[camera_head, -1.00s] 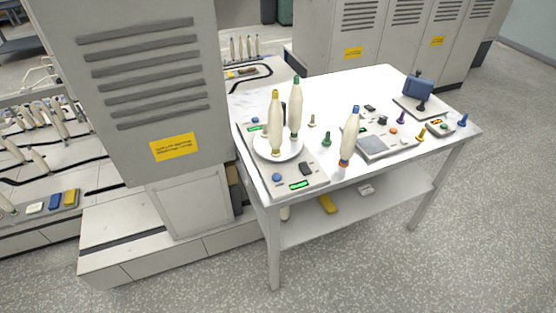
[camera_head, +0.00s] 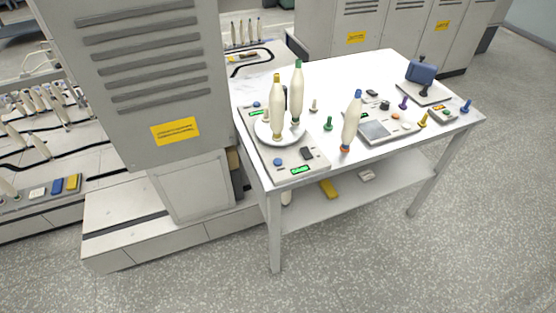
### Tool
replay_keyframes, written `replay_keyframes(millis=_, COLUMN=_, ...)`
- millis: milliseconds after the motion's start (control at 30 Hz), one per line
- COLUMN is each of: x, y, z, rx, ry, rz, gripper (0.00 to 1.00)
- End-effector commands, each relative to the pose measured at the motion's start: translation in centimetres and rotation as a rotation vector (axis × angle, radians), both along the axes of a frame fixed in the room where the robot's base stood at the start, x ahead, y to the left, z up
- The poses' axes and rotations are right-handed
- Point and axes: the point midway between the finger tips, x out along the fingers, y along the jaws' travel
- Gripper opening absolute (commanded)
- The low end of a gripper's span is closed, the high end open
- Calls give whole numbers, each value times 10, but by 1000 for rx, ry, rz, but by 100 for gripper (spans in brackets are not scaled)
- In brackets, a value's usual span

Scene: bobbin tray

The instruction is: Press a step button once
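A grey panel device (camera_head: 318,168) sits at the left front of the white table. It carries a round white plate (camera_head: 262,137) with two cream bobbins on it, one yellow-tipped (camera_head: 277,110) and one green-tipped (camera_head: 297,95). Its front part has a blue round button (camera_head: 278,161), a black block (camera_head: 307,153) and a lit green display (camera_head: 300,170). Another blue button (camera_head: 256,104) sits at its back end. I cannot read any label, so which button is the step button is unclear. My gripper is not in view.
A blue-tipped bobbin (camera_head: 352,122) stands right of the panel. Beyond it are a console with a grey screen (camera_head: 374,131), small coloured pegs such as a green one (camera_head: 328,124), and a blue device (camera_head: 421,72). A tall grey cabinet (camera_head: 130,70) stands close on the left. The floor in front is clear.

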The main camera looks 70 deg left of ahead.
Motion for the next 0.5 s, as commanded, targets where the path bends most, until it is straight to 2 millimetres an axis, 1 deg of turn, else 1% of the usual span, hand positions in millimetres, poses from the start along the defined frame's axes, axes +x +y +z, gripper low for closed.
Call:
replay_keyframes(millis=33, x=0, y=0, z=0, rx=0, ry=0, rz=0, gripper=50)
replay_keyframes(millis=67, x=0, y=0, z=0, rx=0, ry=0, rz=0, gripper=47)
replay_keyframes(millis=500, x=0, y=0, z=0, rx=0, ry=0, rz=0, gripper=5)
